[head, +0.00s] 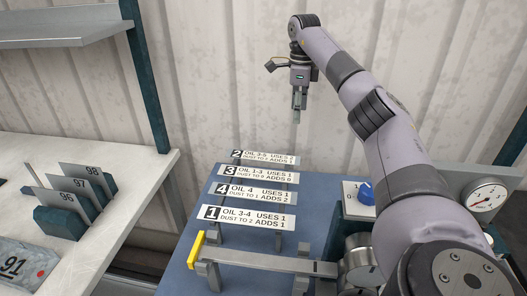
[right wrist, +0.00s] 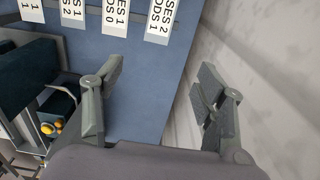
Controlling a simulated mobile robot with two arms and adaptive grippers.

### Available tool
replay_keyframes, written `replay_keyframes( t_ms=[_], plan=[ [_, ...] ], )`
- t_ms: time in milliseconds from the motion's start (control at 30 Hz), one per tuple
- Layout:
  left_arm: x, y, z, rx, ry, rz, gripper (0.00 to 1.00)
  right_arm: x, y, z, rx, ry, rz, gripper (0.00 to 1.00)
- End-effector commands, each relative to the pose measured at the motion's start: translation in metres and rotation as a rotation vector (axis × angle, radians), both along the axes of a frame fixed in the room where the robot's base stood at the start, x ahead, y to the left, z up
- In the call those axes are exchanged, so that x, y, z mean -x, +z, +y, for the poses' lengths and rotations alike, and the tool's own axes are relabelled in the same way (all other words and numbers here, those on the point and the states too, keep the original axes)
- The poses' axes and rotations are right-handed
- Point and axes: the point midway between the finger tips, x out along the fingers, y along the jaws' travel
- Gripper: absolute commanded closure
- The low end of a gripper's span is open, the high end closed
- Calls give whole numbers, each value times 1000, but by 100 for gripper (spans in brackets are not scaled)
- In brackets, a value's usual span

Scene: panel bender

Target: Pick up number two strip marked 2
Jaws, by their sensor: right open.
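The strip marked 2 (head: 265,157) is a white label plate with black print, farthest back of the row of strips on the blue panel. In the right wrist view its end (right wrist: 162,16) shows at the top, close to the panel's edge. My right gripper (head: 299,104) hangs fingers down, above and behind strip 2, apart from it. In the right wrist view the gripper's two fingers (right wrist: 160,88) stand wide apart with nothing between them. My left gripper is not in view.
Strips 3 (head: 259,175), 4 (head: 256,194) and 1 (head: 246,216) lie in front of strip 2. A gauge (head: 487,197) and a blue knob (head: 366,193) are at right. A white bench (head: 105,236) with numbered plates stands left. A corrugated wall (head: 230,90) rises behind.

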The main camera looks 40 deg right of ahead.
Motion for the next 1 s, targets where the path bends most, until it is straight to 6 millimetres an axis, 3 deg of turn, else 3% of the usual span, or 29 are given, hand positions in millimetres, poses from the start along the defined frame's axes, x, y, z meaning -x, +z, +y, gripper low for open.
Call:
replay_keyframes(
  t_ms=[400, 767, 1000],
  plan=[
    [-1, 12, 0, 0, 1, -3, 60, 2, -88, 1, -1, 0, 6, 35],
    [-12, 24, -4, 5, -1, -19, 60, -2, -118, 3, -2, 0, 4, 35],
    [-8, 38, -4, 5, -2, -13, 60, -5, -153, 5, 0, -1, 3, 35]
  ],
)
